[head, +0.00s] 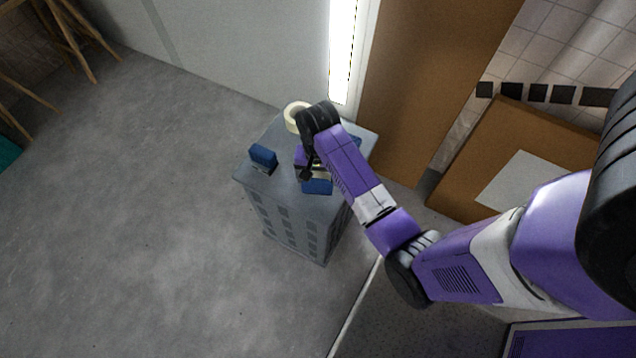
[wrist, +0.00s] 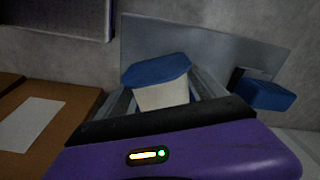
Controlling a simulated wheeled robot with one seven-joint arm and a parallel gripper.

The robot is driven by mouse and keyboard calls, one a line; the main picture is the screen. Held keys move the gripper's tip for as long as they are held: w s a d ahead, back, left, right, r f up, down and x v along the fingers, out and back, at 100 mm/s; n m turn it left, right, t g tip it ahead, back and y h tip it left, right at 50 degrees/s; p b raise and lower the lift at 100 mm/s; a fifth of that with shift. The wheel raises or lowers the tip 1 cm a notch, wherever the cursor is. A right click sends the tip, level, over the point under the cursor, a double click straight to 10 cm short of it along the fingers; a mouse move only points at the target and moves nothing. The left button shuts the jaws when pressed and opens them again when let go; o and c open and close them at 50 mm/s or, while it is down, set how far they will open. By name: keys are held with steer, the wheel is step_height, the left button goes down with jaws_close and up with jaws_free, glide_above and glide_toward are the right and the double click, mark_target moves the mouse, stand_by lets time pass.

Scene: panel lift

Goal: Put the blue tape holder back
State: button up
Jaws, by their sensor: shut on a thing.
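My gripper (head: 309,172) is over the top of a grey cabinet (head: 290,205), pointing down and shut on a blue piece (head: 317,187), which I take to be the blue tape holder. In the wrist view a blue-topped, whitish block (wrist: 160,85) shows just beyond the black edge of my gripper, which hides its lower part. I cannot tell whether the held piece touches the cabinet top. A second blue piece (head: 263,156) with a darker base sits near the cabinet's left edge; a blue piece (wrist: 265,95) also shows at right in the wrist view.
A cream tape roll (head: 294,114) lies at the cabinet's back edge. Another blue thing (head: 371,143) shows partly behind my arm. A brown board with a white sheet (head: 525,183) stands to the right. Open grey floor (head: 130,220) lies to the left.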

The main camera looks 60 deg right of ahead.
mark_target(329, 183)
steer(key=shift+f, duration=1.9)
steer(key=o, duration=1.6)
steer(key=shift+c, duration=0.2)
steer(key=shift+r, duration=0.1)
step_height(329, 183, up, 12)
steer(key=shift+f, duration=0.1)
steer(key=s+f+n+t+h, duration=0.1)
steer(key=s+f, duration=0.1)
steer(key=s+a+f+n+t+h, duration=0.1)
steer(key=s+f+n+t, duration=0.1)
steer(key=shift+s+a+f+n, duration=0.15)
steer(key=shift+s+f+n, duration=0.05)
steer(key=shift+s+n, duration=0.1)
steer(key=s+a+r+n+t+y, duration=0.1)
steer(key=s+a+r+n+t, duration=0.3)
steer(key=r, duration=0.8)
steer(key=s+a+r+n+t+y, duration=0.1)
steer(key=s+a+r+n+t, duration=0.4)
steer(key=s+a+r+t, duration=0.3)
steer(key=s+a+r, duration=0.2)
steer(key=a+r, duration=0.2)
steer(key=a, duration=0.1)
steer(key=shift+a+n, duration=0.15)
steer(key=shift+n, duration=0.15)
